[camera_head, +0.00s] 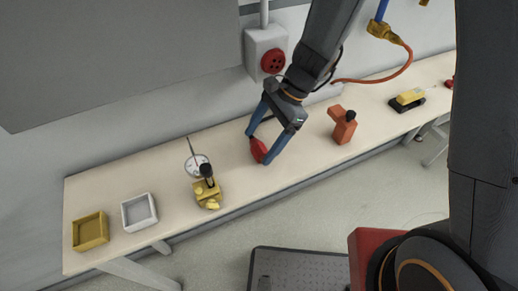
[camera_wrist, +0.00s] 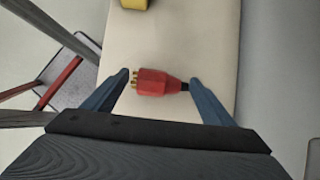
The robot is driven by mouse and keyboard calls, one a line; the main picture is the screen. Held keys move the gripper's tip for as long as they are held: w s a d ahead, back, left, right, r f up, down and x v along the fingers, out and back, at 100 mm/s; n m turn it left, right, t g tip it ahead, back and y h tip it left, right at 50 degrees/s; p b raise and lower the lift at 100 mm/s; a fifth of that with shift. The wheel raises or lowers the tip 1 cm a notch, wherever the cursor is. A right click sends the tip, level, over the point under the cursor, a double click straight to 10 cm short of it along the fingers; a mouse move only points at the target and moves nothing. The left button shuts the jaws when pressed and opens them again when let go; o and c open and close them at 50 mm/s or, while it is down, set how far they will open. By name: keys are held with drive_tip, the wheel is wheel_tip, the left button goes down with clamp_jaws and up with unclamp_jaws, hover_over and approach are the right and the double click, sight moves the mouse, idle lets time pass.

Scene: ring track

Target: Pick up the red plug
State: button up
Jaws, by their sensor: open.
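The red plug (camera_head: 258,150) lies on the bench top, between the fingers of my gripper in the head view. In the wrist view the red plug (camera_wrist: 154,83) lies sideways, with brass pins at its left end and a dark cable end at its right. My gripper (camera_head: 258,148) is open, with one blue finger on each side of the plug. In the wrist view my gripper (camera_wrist: 160,82) also shows a finger near each end of the plug. I cannot tell whether either finger touches it.
A red round socket (camera_head: 273,61) is on a wall box behind the bench. An orange block-like object (camera_head: 342,125) stands to the right, and a yellow fixture (camera_head: 207,192) with a dial gauge (camera_head: 197,165) stands to the left. Yellow (camera_head: 90,232) and white (camera_head: 139,212) trays sit at the left end.

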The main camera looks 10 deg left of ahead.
drive_tip(key=shift+x, duration=0.85)
drive_tip(key=c, duration=1.2)
drive_tip(key=shift+r, duration=0.1)
